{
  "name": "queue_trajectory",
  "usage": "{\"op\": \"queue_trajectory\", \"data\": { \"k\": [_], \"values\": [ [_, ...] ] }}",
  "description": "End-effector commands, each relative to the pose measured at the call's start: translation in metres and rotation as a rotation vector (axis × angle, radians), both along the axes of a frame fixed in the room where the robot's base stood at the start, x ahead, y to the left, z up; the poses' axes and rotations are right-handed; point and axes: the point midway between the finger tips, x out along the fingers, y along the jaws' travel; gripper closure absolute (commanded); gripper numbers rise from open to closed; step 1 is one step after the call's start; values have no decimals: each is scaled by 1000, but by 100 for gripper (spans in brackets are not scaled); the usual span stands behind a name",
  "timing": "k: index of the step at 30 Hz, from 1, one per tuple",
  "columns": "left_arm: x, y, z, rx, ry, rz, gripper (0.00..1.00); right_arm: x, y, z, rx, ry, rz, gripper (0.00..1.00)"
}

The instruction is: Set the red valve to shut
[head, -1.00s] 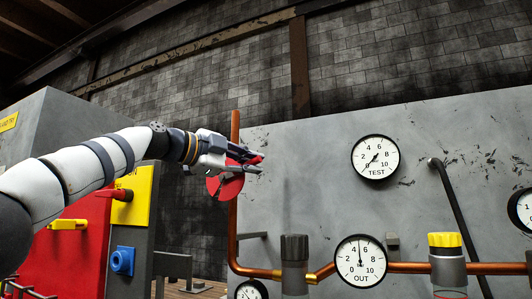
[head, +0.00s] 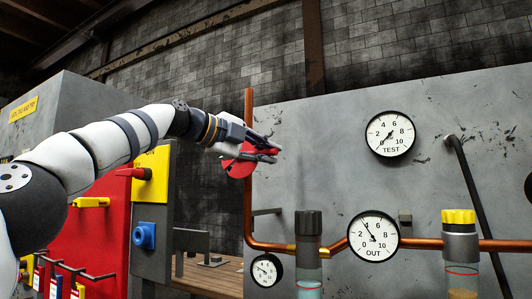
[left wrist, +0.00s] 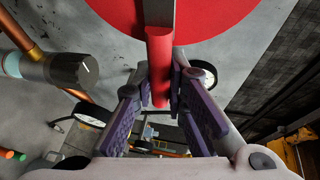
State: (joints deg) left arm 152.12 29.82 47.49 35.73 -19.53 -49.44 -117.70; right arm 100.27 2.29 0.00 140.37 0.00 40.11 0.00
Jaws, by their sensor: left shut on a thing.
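The red valve shows in the head view as a red disc (head: 238,168) by the vertical copper pipe (head: 249,115), partly hidden by my gripper. My left gripper (head: 272,152) is at the valve, its fingers pointing right across the disc. In the left wrist view, the disc (left wrist: 112,12) is at the top. A red handle (left wrist: 160,62) on a grey lever stands in front of it. My left gripper (left wrist: 160,85) is shut on this handle, one finger on each side. My right gripper is not in view.
A grey panel right of the valve carries a TEST gauge (head: 390,133), an OUT gauge (head: 374,237) and a horizontal copper pipe (head: 415,244) with yellow-capped (head: 458,217) and dark-capped (head: 308,223) fittings. A red board (head: 95,215) with a blue knob (head: 144,236) beside it is at left.

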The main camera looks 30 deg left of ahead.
Motion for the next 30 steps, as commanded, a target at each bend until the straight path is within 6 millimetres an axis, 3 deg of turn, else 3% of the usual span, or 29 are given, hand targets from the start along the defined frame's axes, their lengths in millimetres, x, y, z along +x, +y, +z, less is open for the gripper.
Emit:
{"op": "queue_trajectory", "data": {
  "k": [4, 6, 8, 19, 27, 30],
  "values": [
    [1, 0, -3, 7, 3, 0, 100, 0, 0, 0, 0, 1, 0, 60],
    [1, 0, -3, 7, 5, 0, 76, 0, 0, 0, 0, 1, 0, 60],
    [1, 0, -3, 5, 4, 0, 66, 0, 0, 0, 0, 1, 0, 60],
    [-8, 5, 2, 1, 0, 1, 66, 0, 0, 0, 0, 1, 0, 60],
    [-73, 34, 16, 1, -2, 0, 66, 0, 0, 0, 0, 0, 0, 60],
    [-89, 40, 16, -1, 5, -10, 66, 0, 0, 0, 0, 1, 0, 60]
  ]
}}
